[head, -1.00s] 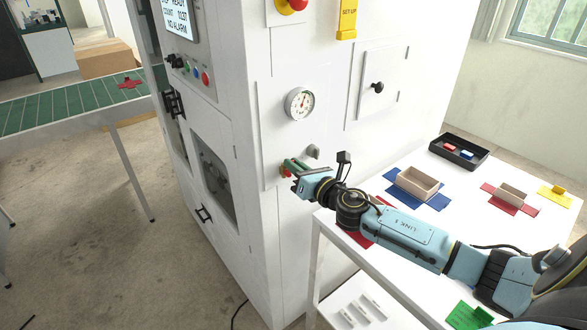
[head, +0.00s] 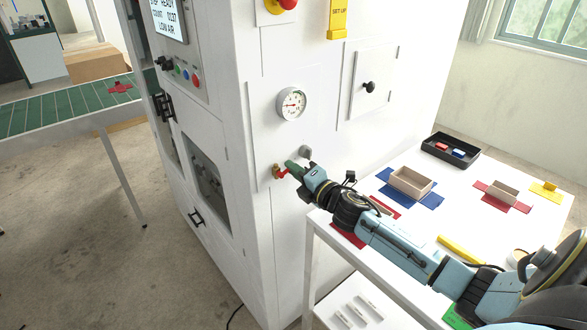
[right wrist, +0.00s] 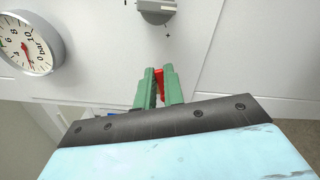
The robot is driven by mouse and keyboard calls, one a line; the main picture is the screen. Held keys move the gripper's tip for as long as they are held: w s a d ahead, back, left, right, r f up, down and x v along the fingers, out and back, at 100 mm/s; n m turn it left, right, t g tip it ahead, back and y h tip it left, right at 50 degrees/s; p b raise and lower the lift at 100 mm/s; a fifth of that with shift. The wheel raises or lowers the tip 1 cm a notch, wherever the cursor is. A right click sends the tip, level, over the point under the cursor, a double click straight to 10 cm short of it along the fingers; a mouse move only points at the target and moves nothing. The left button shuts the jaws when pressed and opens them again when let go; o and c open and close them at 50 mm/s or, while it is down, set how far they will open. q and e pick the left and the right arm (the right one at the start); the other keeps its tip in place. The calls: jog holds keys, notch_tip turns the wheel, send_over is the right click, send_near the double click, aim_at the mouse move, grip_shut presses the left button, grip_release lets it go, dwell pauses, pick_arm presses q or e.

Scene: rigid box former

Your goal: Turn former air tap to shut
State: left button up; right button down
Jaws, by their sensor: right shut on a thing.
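The air tap (head: 279,172) has a brass body and a red lever, low on the white front of the former, below the round pressure gauge (head: 292,104). My right gripper (head: 291,167) is at the tap with its green fingers. In the right wrist view the fingers (right wrist: 159,86) are shut on the red lever (right wrist: 160,83), which shows between them. The gauge also shows in the right wrist view (right wrist: 28,42). My left gripper is not in view.
A grey knob (head: 305,152) sits on the panel just above my right gripper. The white table (head: 400,232) at right holds an open box (head: 411,182), coloured blanks and a black tray (head: 450,148). A green conveyor (head: 60,108) is at left.

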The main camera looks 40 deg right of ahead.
jog(key=shift+d+f+m, duration=0.1)
jog(key=shift+f+m, duration=0.15)
jog(key=shift+m, duration=0.65)
jog(key=shift+d+f+m, duration=0.1)
jog(key=shift+f+m, duration=0.15)
jog(key=shift+m, duration=0.65)
jog(key=c, duration=1.5)
grip_release()
jog(key=shift+a, duration=0.1)
jog(key=shift+f, duration=0.1)
jog(key=s+d+b, duration=0.1)
jog(key=s, duration=1.2)
jog(key=shift+s, duration=0.15)
